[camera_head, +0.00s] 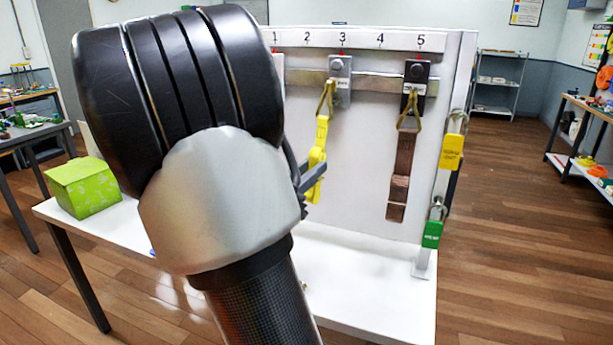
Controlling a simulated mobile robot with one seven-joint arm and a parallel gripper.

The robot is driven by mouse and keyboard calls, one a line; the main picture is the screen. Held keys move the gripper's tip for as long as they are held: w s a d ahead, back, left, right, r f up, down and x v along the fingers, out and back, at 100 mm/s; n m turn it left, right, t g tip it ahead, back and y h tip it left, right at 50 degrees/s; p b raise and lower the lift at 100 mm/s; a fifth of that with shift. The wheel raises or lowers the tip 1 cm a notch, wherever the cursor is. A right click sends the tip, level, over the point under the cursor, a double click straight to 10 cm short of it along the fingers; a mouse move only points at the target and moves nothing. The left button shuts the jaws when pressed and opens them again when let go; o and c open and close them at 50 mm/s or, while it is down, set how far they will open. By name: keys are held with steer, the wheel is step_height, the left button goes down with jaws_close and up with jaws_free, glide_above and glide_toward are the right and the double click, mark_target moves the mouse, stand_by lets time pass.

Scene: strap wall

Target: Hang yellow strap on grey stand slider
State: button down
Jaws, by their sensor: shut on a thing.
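The yellow strap (318,145) hangs nearly upright, with a brass-coloured triangular ring (326,98) at its top. The ring overlaps the lower part of the grey slider (341,80), which sits on the rail under number 3. From this view I cannot tell whether the ring is around the slider's peg or just in front of it. My gripper (311,180) is shut on the lower part of the yellow strap. My arm hides most of the gripper and the left of the stand.
A black slider (415,80) under number 5 carries a brown strap (399,175). A yellow padlock (452,151) and a green padlock (433,228) hang at the stand's right edge. A green box (82,187) sits at the left on the white table (385,280). The table's front right is clear.

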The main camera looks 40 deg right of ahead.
steer(key=shift+w+d+f+b, duration=0.1)
steer(key=shift+w+d+b, duration=0.25)
steer(key=shift+d, duration=0.4)
steer(key=shift+w+d+f+b, duration=0.1)
steer(key=shift+w+d+b, duration=0.25)
steer(key=shift+d, duration=0.35)
steer(key=shift+w+d+f, duration=0.35)
steer(key=shift+d+f, duration=0.2)
steer(key=shift+d, duration=0.05)
steer(key=c, duration=1.5)
jaws_free()
steer(key=shift+a+f, duration=0.1)
